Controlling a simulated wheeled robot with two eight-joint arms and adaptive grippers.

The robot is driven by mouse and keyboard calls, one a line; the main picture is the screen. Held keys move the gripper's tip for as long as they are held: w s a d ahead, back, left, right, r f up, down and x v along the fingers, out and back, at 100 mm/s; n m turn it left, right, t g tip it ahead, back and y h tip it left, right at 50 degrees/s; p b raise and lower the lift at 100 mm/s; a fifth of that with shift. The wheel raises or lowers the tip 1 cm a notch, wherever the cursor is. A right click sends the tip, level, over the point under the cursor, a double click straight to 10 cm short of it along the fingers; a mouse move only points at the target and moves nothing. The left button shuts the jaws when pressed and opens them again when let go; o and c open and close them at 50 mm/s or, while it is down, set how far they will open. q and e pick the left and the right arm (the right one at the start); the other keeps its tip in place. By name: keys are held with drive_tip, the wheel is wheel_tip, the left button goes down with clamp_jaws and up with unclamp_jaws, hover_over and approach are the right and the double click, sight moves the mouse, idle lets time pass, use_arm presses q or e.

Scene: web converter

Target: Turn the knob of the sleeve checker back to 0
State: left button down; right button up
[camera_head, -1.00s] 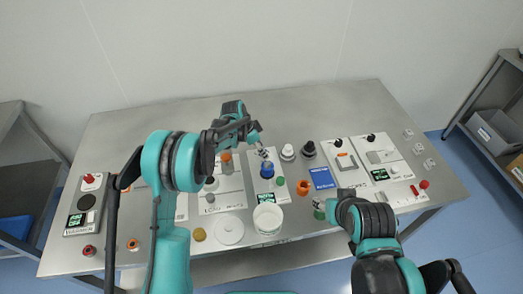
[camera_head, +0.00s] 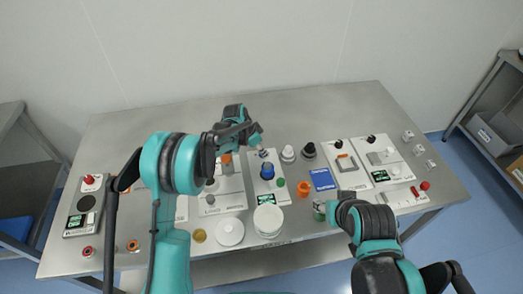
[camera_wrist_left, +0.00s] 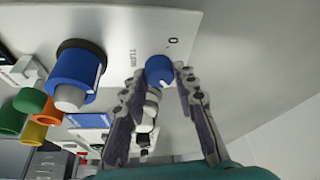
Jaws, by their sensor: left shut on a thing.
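The sleeve checker (camera_head: 283,193) is a white panel near the middle of the bench, with a tall blue cylinder (camera_head: 267,171) and a green display. In the left wrist view its small blue knob (camera_wrist_left: 158,68) sits beside the printed TURN label and a 0 mark. My left gripper (camera_wrist_left: 161,74) is shut on this knob, one finger on each side. In the head view the gripper (camera_head: 262,151) is at the panel's far end and hides the knob. I cannot read the knob's pointer.
A white round container (camera_head: 268,220) and a white disc (camera_head: 230,232) stand in front. An orange ring (camera_head: 303,188) and a blue card (camera_head: 322,179) lie to the right. Other white panels flank the checker. The back of the bench is clear.

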use_arm(q)
drive_tip(key=n+y, duration=0.1)
drive_tip(key=n, duration=0.2)
drive_tip(key=n+t, duration=0.1)
drive_tip(key=n, duration=0.2)
drive_tip(key=shift+s+d+t+y+b, duration=0.15)
drive_tip(key=shift+t+y+b, duration=0.15)
drive_tip(key=shift+y+b, duration=0.1)
drive_tip(key=n+y, duration=0.1)
drive_tip(key=n, duration=0.1)
drive_tip(key=n+y, duration=0.1)
drive_tip(key=n, duration=0.2)
drive_tip(key=shift+d+t, duration=0.15)
drive_tip(key=shift+t, duration=0.25)
drive_tip(key=n+y, duration=0.1)
drive_tip(key=n, duration=0.2)
drive_tip(key=n+y, duration=0.1)
drive_tip(key=n, duration=0.2)
drive_tip(key=shift+d+n+g, duration=0.15)
drive_tip(key=shift+n+g, duration=0.15)
drive_tip(key=shift+n, duration=0.1)
drive_tip(key=n+y, duration=0.1)
drive_tip(key=n, duration=0.1)
drive_tip(key=n+g, duration=0.1)
drive_tip(key=n, duration=0.2)
drive_tip(key=shift+d+n+g+y, duration=0.1)
drive_tip(key=shift+n+g+y, duration=0.2)
drive_tip(key=shift+y, duration=0.1)
drive_tip(key=c, duration=1.2)
unclamp_jaws()
